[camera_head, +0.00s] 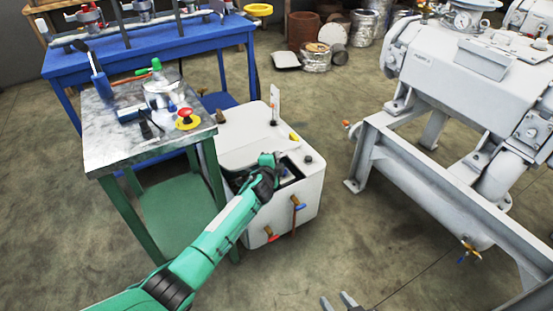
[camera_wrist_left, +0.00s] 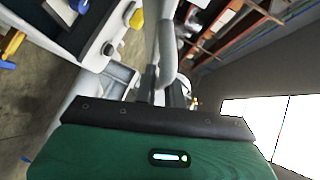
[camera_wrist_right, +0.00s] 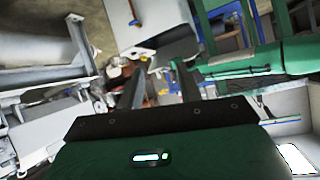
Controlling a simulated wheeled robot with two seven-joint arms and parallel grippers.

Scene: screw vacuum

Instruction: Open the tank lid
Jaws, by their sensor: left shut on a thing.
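The white tank (camera_head: 305,195) stands on the floor beside the green-legged table, with a dark recess (camera_head: 291,172) in its top near my left gripper. My left gripper (camera_head: 274,160) is over this recess. In the left wrist view my left gripper (camera_wrist_left: 163,88) is shut on a grey curved bar (camera_wrist_left: 166,45), which looks like the lid handle. The arm hides much of the lid, so I cannot tell how far it is raised. My right gripper (camera_head: 338,301) is open and empty above the floor at the bottom; its spread fingers show in the right wrist view (camera_wrist_right: 158,88).
A metal-topped table (camera_head: 100,140) with tools and a red button box (camera_head: 187,118) stands left of the tank. A blue bench (camera_head: 150,50) is behind it. A large grey pump on a steel frame (camera_head: 440,185) fills the right. Floor between tank and frame is clear.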

